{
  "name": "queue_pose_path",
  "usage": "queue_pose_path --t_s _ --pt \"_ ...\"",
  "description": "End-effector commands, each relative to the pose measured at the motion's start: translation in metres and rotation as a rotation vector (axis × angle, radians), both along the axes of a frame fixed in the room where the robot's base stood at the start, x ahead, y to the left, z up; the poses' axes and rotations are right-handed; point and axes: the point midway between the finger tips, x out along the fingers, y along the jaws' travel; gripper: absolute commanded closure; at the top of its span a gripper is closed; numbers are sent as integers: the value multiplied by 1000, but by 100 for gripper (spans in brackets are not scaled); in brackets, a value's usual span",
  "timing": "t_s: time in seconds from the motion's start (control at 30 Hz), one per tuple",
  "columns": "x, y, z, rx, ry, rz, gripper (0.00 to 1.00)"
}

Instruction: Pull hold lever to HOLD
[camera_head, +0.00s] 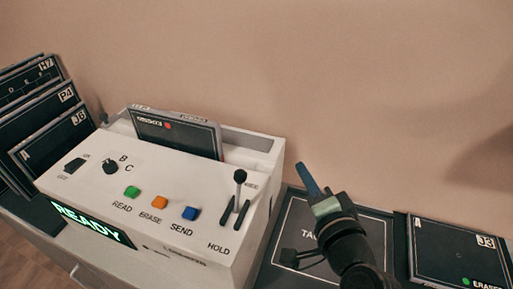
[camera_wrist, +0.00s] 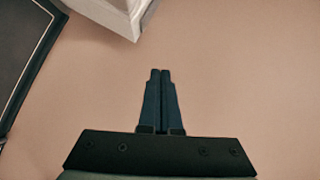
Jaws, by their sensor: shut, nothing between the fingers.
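The hold lever (camera_head: 239,178) is a dark knob on a thin stem in a slot at the right end of the white console (camera_head: 95,184). HOLD is printed at the near end of its slot, and a partly hidden label at the far end. The knob appears toward the far end, though its exact position is hard to tell. My gripper (camera_head: 308,176) is to the right of the console, apart from the lever, above the dark mat. In the wrist view my gripper (camera_wrist: 161,72) has its blue fingers together and empty, facing the wall. The lever is not in the wrist view.
The console has green, orange and blue buttons, a dial, a switch and a lit READY display (camera_head: 92,224). A dark cassette (camera_head: 178,134) stands in its slot. Several panels (camera_head: 50,139) lean at left. A panel marked J3 (camera_head: 455,252) lies at right. The wall (camera_head: 330,70) is behind.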

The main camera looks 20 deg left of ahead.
Motion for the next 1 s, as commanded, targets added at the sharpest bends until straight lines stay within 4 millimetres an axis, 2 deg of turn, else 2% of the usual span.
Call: queue_pose_path --t_s 0.03,0.3,0.5,0.7,1.0 --pt "-5 1 9 42 50 16 100" --pt "-35 3 4 278 271 83 100" --pt "-53 2 2 398 372 107 100" --pt "-60 2 -1 444 408 115 100" --pt "-60 2 -2 445 408 115 100"
